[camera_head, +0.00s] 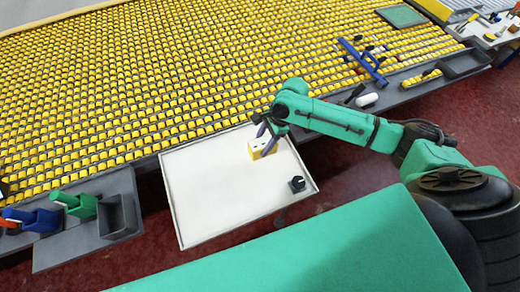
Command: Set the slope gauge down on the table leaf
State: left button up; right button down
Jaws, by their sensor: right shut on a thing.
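The slope gauge (257,151) looks like a small yellow block with a pale top. My right gripper (270,137) is shut on it from above and partly covers it. The gauge is over the upper right part of the table leaf (215,195), a white rectangular panel with a thin raised rim. I cannot tell whether the gauge touches the leaf. My left gripper is not in view.
A small black knob-like thing (297,183) stands near the leaf's right corner. Behind the leaf is a wide bed of yellow blocks (130,85). A grey tray with green and blue tools (75,204) is at left. The leaf's middle and left are clear.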

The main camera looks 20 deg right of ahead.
jog(key=f, duration=0.5)
jog(key=shift+w, duration=0.25)
jog(key=shift+s+f, duration=0.1)
jog(key=shift+f, duration=0.3)
jog(key=shift+c, duration=1.1)
grip_release()
jog(key=shift+f, duration=0.15)
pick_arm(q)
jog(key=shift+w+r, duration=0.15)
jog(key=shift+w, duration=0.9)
pick_arm(e)
jog(key=v, duration=0.6)
jog(key=b+v, duration=0.1)
jog(key=v, duration=0.5)
jog(key=shift+s+r, duration=0.1)
jog(key=shift+r, duration=0.15)
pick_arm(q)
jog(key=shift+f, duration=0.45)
pick_arm(e)
jog(key=shift+f, duration=0.1)
